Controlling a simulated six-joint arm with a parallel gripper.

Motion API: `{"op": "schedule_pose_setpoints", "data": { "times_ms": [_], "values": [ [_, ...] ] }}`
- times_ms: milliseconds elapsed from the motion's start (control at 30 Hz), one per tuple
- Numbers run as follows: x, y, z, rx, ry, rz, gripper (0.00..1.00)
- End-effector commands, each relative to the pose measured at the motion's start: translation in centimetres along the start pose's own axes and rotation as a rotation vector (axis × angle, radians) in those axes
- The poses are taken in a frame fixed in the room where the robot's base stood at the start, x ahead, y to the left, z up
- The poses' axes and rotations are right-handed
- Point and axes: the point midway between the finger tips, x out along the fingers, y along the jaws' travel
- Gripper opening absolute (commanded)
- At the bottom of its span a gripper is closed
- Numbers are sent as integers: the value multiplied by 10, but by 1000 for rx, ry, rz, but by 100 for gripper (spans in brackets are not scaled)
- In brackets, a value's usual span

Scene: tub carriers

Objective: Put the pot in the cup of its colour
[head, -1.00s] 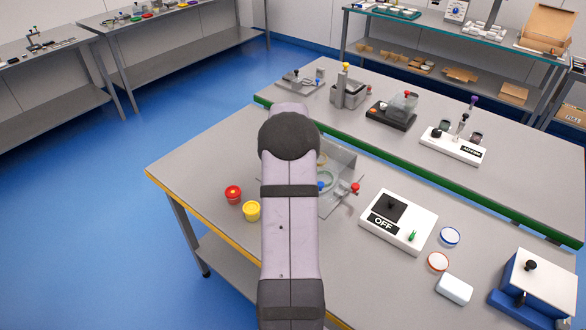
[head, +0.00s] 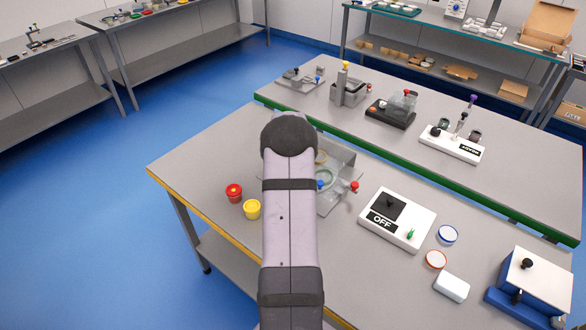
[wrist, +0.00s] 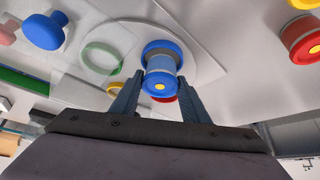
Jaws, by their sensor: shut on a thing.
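The pot (wrist: 160,64) is blue, with a yellow dot on its near end. My gripper (wrist: 157,97) is shut on it in the wrist view, one finger on each side. The pot lines up with a blue ring-shaped cup (wrist: 178,45) on a pale round plate (wrist: 208,66). I cannot tell whether the pot is inside the cup or just over it. A green ring cup (wrist: 102,58) and a yellow one (wrist: 118,89) lie beside it. A red edge shows behind the pot. In the head view my arm hides the gripper and the pot.
A red pot (head: 234,193) and a yellow pot (head: 252,209) stand left of my arm. A clear-walled fixture (head: 342,160) with a blue knob (head: 320,185) and a red knob (head: 354,187) stands by the arm. A white switch box (head: 398,219) marked OFF is to the right.

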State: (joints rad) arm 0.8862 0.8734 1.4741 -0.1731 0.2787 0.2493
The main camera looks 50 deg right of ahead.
Motion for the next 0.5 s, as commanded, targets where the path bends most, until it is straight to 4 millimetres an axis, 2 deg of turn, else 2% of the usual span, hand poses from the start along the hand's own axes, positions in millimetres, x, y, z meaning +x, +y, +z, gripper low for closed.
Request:
{"op": "schedule_pose_setpoints", "data": {
  "times_ms": [500],
  "values": [
    [9,0,5,0,0,0,15]
  ]
}}
